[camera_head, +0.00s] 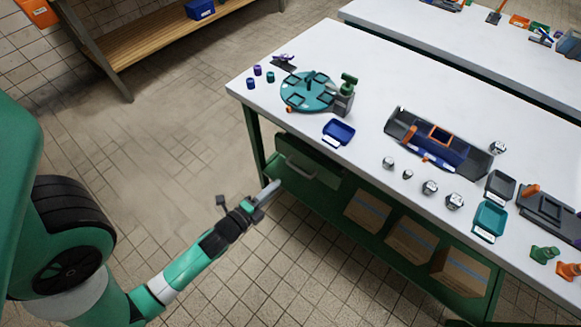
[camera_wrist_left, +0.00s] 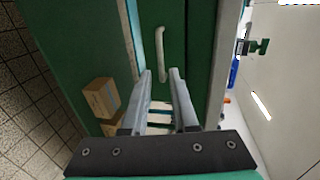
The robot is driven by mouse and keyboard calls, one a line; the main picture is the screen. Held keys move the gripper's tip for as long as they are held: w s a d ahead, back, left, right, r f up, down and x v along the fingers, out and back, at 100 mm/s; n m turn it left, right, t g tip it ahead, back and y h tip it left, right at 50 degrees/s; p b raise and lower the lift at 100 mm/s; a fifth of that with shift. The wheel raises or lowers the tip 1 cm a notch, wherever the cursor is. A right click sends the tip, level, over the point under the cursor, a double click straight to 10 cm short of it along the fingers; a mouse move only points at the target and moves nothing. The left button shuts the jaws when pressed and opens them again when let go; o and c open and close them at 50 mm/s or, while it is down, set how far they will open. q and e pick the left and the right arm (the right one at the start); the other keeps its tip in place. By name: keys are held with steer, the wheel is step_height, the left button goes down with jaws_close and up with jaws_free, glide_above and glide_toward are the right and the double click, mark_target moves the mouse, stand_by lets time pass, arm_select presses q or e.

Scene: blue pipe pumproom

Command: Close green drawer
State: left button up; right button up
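The green drawer (camera_head: 322,173) is under the near left corner of the white-topped workbench, with a pale handle (camera_head: 300,169) on its front. In the left wrist view the dark green drawer front (camera_wrist_left: 173,20) and the light curved handle (camera_wrist_left: 160,54) are ahead of the fingers. I cannot tell how far the drawer stands out. My left gripper (camera_head: 274,187) is in front of and below the handle. In the wrist view its two fingers (camera_wrist_left: 160,73) are apart with nothing held between them, and the handle lies beyond the tips. My right gripper is not in view.
Cardboard boxes (camera_head: 409,240) stand on the bench's lower shelf, right of the drawer. On the bench top (camera_head: 385,85) are a teal round tray (camera_head: 296,100), a blue bin (camera_head: 339,132) and several small parts. The tiled floor left of the bench is clear.

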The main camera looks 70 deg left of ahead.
mark_target(296, 168)
arm_select(q)
steer(key=x, duration=1.1)
steer(key=shift+w+p, duration=0.25)
steer(key=shift+p, duration=0.1)
jaws_close()
stand_by(0.9)
